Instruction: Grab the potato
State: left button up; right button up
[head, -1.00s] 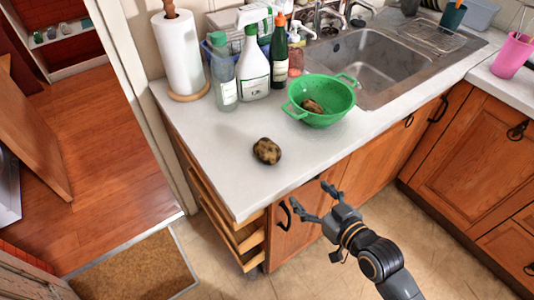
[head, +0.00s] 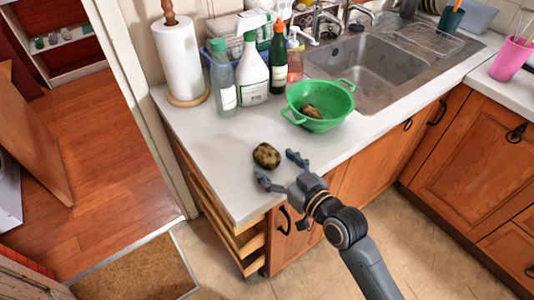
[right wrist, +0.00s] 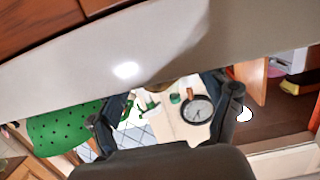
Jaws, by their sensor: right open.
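A brown, mottled potato (head: 266,155) lies on the white countertop near its front edge. A second brown potato (head: 312,111) sits inside the green colander (head: 332,113). My right gripper (head: 278,170) is open and empty. In the right wrist view the open fingers (right wrist: 168,108) frame a small brownish patch, perhaps the potato, mostly hidden. The colander also shows there at the left (right wrist: 65,130). My left gripper is not in view.
Bottles (head: 252,72) and a paper towel roll (head: 181,60) stand at the back of the counter (head: 205,145). The sink (head: 380,68) is to the right. Open drawers (head: 243,240) stick out below the counter's left end. The counter around the lone potato is clear.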

aim_at(266, 156)
jog(key=x, duration=0.4)
jog(key=shift+a+f, duration=0.1)
jog(key=shift+a, duration=0.05)
jog(key=c, duration=1.3)
